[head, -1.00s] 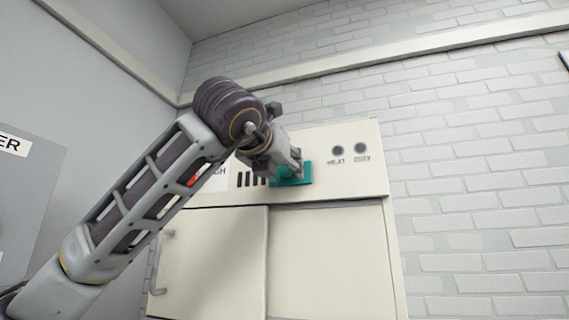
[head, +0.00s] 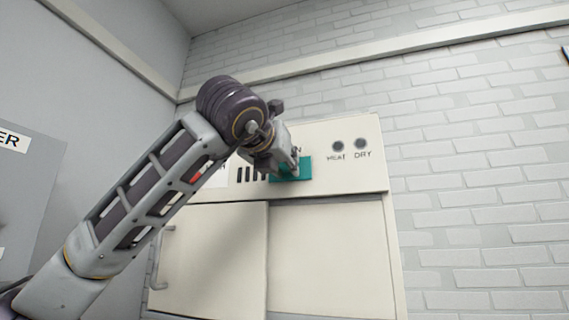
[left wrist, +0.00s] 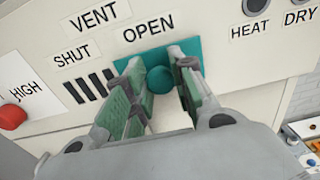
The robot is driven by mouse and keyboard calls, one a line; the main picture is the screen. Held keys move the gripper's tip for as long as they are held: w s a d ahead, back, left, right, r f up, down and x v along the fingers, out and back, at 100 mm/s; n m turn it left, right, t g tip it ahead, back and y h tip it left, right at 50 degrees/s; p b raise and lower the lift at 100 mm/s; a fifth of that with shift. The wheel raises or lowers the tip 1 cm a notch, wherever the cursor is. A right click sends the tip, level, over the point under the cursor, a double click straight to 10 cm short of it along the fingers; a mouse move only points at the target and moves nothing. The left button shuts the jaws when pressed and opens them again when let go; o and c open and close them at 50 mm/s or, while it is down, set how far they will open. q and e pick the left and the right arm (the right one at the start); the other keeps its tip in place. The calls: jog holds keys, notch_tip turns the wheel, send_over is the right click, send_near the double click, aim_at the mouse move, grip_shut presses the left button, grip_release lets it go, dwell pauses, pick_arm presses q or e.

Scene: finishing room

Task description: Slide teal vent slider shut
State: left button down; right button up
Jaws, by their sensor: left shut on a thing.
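The teal vent slider (head: 305,168) is a flat plate on the upper panel of a cream cabinet. In the left wrist view, the slider (left wrist: 152,56) lies below the OPEN label (left wrist: 148,27), and its round teal knob (left wrist: 160,79) stands between my fingers. Dark vent slots (left wrist: 88,88) lie uncovered to its left, below the SHUT label (left wrist: 70,54). My left gripper (head: 294,167), also in the left wrist view (left wrist: 159,72), is shut on the knob. It hides part of the slider in the head view. My right gripper is not in view.
The cream cabinet (head: 330,255) has doors below the panel and a handle at left. HEAT (head: 337,146) and DRY (head: 362,144) dials are right of the slider. A red knob (left wrist: 12,117) by the HIGH label is at left. A brick wall stands behind.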

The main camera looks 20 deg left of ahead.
pick_arm(q)
jog(key=shift+a, duration=0.5)
jog(key=a+b, duration=0.1)
jog(key=a, duration=0.3)
jog(key=a+b, duration=0.2)
jog(key=a, duration=0.3)
jog(key=shift+w+a, duration=0.2)
jog(key=shift+a, duration=0.05)
jog(key=shift+d, duration=0.15)
jog(key=c, duration=1.5)
grip_release()
jog(key=o, duration=0.3)
jog(key=shift+a, duration=0.3)
jog(key=shift+s+d, duration=0.1)
jog(key=shift+d, duration=0.1)
